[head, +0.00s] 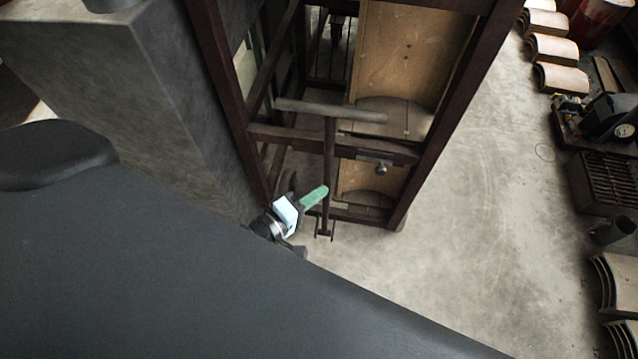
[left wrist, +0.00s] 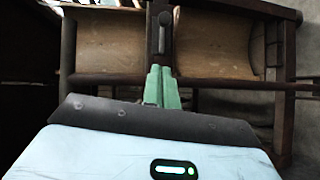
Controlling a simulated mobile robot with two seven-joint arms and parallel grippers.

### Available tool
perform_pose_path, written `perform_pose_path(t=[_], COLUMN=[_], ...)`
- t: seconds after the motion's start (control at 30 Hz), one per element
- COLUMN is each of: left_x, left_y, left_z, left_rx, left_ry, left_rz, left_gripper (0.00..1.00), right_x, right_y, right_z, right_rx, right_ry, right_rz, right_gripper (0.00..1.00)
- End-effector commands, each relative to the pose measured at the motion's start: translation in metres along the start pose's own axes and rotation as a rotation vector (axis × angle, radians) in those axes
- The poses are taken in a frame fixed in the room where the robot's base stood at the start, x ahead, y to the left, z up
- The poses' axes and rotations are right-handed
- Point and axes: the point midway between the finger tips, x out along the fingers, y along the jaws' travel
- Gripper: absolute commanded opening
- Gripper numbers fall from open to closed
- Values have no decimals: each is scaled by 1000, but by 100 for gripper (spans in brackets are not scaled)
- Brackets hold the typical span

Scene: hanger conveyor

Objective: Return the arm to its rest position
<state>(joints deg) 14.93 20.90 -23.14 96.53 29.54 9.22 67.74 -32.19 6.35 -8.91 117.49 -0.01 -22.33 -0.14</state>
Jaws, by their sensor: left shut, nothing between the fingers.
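My left gripper (head: 315,197) has green fingers and a pale blue-white body. It shows low in the middle of the head view, close to a dark upright bar (head: 329,170) of the conveyor frame. In the left wrist view the green fingers (left wrist: 162,86) are together and nothing shows between them. A dark bar (left wrist: 162,35) stands just beyond the fingertips; I cannot tell whether they touch it. Much of my left arm is hidden below the dark grey shape in the foreground. My right gripper is not in view.
The dark frame (head: 222,90) holds curved wooden panels (head: 415,50). A grey horizontal bar (head: 332,110) crosses its front. A grey concrete block (head: 120,75) stands at the left. Curved tiles (head: 560,78) and equipment (head: 606,118) line the right. The floor (head: 480,210) between is clear.

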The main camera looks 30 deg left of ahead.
Motion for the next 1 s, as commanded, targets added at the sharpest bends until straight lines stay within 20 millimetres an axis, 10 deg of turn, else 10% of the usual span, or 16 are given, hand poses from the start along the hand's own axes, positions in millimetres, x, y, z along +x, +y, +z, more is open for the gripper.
perform_pose_path(t=[0.5,1.0], left_x=[-16,-211], left_y=[-14,-105], left_z=[13,103], left_rx=[64,857], left_ry=[-11,-321], left_rz=[-49,-546], left_gripper=[0,0], right_x=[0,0], right_y=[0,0], right_z=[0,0], right_rx=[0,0], right_ry=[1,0], right_rz=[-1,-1], right_gripper=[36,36])
